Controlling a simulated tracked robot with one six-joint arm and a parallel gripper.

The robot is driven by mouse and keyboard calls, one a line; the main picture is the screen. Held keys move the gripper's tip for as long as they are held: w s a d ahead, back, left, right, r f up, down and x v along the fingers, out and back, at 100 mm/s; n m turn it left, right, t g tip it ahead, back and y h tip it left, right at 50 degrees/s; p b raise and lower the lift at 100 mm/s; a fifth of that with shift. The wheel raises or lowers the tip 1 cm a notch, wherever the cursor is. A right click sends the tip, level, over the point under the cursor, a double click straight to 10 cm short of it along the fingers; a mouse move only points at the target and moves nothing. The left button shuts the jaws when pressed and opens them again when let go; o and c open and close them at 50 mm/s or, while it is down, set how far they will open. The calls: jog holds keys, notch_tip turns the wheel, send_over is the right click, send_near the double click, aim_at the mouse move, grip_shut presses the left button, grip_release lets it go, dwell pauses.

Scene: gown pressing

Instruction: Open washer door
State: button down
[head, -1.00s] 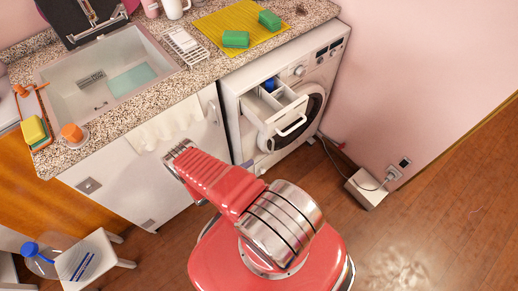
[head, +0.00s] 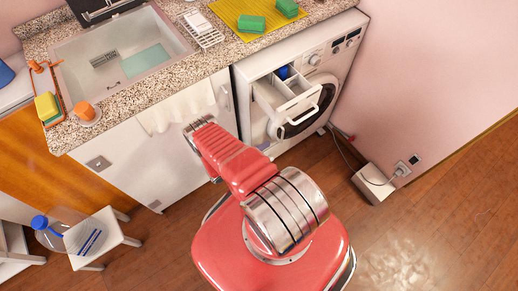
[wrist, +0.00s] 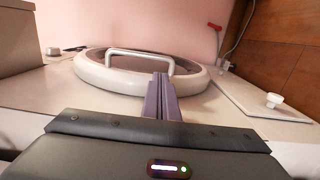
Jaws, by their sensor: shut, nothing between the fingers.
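The white washer (head: 345,60) stands at the right end of the counter, with its detergent drawer (head: 290,95) pulled out above the door. Its round door (head: 318,108) has dark glass and looks shut; the drawer partly covers it. In the wrist view the door (wrist: 90,77) lies ahead with a pale bar handle (wrist: 138,52) across it. My gripper (wrist: 160,78) is shut and empty, its purple-grey fingers pointing at the door. The tips overlap the door's near rim, just below the handle's right end; I cannot tell if they touch. In the head view my gripper is mostly hidden by my arm.
A white cabinet (head: 165,150) adjoins the washer on the left. A white box (head: 373,187) with a cable sits by the right wall. A small stool (head: 95,240) stands at lower left. The wooden floor (head: 435,220) at right is clear.

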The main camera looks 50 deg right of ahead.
jog(key=shift+x, duration=2.7)
jog(key=shift+s, duration=0.15)
